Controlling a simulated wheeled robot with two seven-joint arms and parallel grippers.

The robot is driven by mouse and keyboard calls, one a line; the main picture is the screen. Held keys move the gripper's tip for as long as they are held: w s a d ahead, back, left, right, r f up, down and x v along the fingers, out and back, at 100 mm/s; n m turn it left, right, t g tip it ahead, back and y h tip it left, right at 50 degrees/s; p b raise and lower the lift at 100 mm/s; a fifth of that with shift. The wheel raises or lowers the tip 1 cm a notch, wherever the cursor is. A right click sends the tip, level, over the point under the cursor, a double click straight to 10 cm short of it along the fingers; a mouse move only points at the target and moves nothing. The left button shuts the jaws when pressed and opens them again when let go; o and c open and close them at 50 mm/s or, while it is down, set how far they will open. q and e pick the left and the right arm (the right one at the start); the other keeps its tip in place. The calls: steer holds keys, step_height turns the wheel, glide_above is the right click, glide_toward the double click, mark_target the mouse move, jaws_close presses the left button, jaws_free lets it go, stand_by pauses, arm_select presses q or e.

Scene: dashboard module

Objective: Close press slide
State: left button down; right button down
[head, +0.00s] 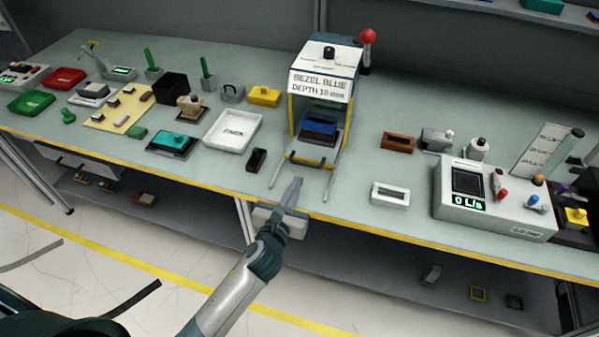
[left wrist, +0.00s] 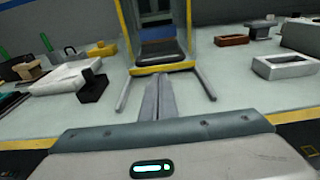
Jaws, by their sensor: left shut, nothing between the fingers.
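The press (head: 324,80) stands near the middle of the bench, with a sign reading "BEZEL BLUE DEPTH 10 mm" and a lever with a red ball at its right. Its slide (head: 311,160) has a yellow front edge and a dark bar, and two rails stick out in front. A blue part (head: 321,124) shows inside the frame. The slide's yellow edge also shows in the left wrist view (left wrist: 163,68). My left gripper (head: 296,184) is shut and empty, just in front of the slide, between the rails. I cannot tell whether the fingertips touch it. My right gripper is not in view.
A white tray (head: 233,131) and a black block (head: 257,160) lie left of the press. A white frame (head: 390,194) and a brown block (head: 398,142) lie to its right, before a tester box reading "0 L/s" (head: 493,203). The yellow bench edge runs below my gripper.

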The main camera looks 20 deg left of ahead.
mark_target(308, 153)
arm_select(q)
steer(key=shift+w+r+p, duration=0.2)
steer(key=shift+w+p, duration=0.05)
steer(key=shift+w, duration=0.5)
steer(key=shift+w+r+p, duration=0.15)
steer(key=shift+w+p, duration=0.05)
steer(key=shift+w, duration=0.65)
steer(key=w, duration=0.8)
steer(key=shift+w+d, duration=0.2)
steer(key=shift+w, duration=0.05)
steer(key=shift+r, duration=0.2)
steer(key=shift+a, duration=0.1)
